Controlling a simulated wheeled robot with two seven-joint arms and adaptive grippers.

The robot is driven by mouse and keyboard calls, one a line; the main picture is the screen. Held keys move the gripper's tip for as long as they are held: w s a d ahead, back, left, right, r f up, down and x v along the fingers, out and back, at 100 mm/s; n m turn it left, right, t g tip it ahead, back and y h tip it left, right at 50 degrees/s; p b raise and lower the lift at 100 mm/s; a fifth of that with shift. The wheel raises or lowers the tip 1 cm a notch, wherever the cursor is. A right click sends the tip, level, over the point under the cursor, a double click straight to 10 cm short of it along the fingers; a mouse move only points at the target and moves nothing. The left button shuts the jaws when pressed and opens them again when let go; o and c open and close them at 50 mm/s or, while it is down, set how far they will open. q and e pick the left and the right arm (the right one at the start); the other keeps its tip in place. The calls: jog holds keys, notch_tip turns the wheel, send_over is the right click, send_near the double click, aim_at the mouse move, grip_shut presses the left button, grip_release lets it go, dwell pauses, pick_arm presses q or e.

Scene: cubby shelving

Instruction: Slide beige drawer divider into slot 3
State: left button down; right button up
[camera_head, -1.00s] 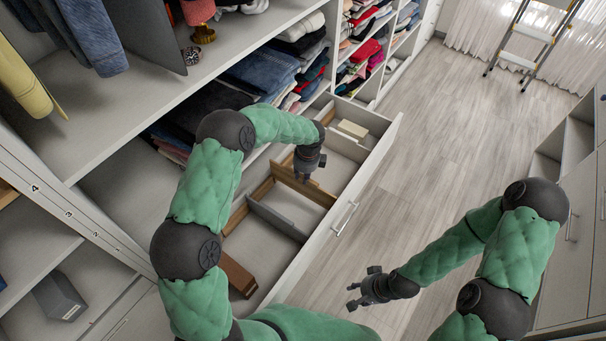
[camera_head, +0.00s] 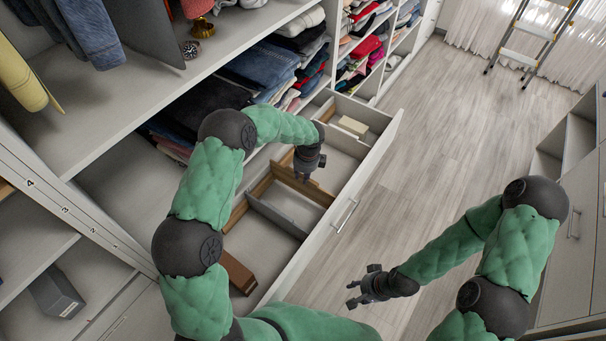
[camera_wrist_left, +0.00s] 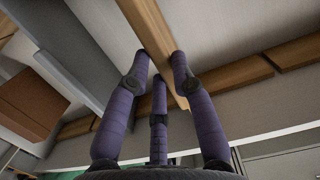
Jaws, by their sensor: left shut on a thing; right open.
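The beige wooden drawer divider (camera_head: 317,192) stands across the open drawer (camera_head: 352,195). My left gripper (camera_head: 303,177) is shut on it. In the left wrist view the divider (camera_wrist_left: 150,28) runs from the top edge down between the fingers of my left gripper (camera_wrist_left: 162,72). Its lower end is close to the slotted wooden rail (camera_wrist_left: 242,76) on the drawer's side; the fingers partly hide this, and I cannot tell whether it sits in a slot. A grey divider (camera_head: 276,217) stands on the near side of it. My right gripper (camera_head: 360,287) is open and empty outside the drawer, above the floor.
A brown box (camera_head: 238,272) lies in the drawer's near end, and a cream box (camera_head: 352,126) in its far end. Shelves with folded clothes (camera_head: 262,72) stand beside the drawer. A dark grey box (camera_head: 58,292) sits in a left cubby.

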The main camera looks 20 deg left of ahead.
pick_arm(q)
jog(key=shift+f+b, duration=0.8)
jog(key=shift+f, duration=0.75)
jog(key=c, duration=1)
grip_release()
jog(key=r, duration=0.4)
jog(key=d+r, duration=0.1)
jog(key=r, duration=0.7)
jog(key=shift+s+d, duration=0.25)
jog(key=shift+s, duration=0.05)
